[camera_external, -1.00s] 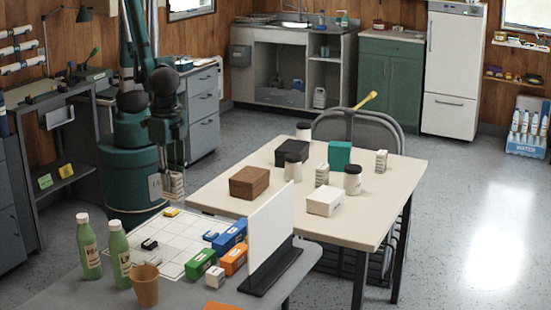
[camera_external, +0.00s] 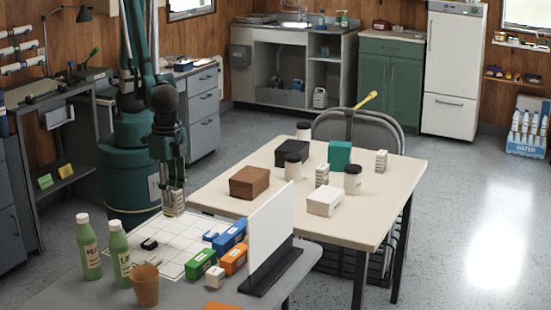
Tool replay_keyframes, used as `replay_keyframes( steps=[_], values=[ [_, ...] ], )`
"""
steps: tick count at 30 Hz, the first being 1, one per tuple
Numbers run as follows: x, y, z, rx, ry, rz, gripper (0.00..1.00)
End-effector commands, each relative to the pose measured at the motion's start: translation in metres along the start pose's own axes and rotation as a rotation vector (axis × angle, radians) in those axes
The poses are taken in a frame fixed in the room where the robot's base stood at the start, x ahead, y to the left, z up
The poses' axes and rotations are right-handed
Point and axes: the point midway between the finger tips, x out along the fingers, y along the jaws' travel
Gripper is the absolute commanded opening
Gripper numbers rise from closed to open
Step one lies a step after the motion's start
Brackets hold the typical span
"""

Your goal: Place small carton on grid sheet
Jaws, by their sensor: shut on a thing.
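My gripper (camera_external: 174,186) points down and is shut on a small carton (camera_external: 174,204), pale with dark printed lines. The carton hangs upright over the far part of the white grid sheet (camera_external: 184,242) on the grey table. I cannot tell whether its bottom touches the sheet. A black item (camera_external: 149,244) lies on the sheet's left part. A blue box (camera_external: 230,236) and a small blue item (camera_external: 210,236) are at its right side. Similar pale cartons stand on the cream table (camera_external: 381,161) and by the green box (camera_external: 214,277).
Two green bottles (camera_external: 118,254) and a brown cup (camera_external: 145,286) stand at the grid's near left. A green box (camera_external: 201,264), an orange box (camera_external: 233,260) and an upright white panel (camera_external: 270,229) stand right. The cream table (camera_external: 240,212) lies beyond.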

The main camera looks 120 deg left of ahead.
Motion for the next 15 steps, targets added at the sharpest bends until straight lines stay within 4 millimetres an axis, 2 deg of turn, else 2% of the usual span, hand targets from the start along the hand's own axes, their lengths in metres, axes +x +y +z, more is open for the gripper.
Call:
replay_keyframes(
  steps=[5,15],
  values=[
    [0.015,0.001,-0.001,0.0,0.0,0.0,0.11],
    [0.058,0.0,0.0,0.0,0.0,0.0,0.11]
  ],
)
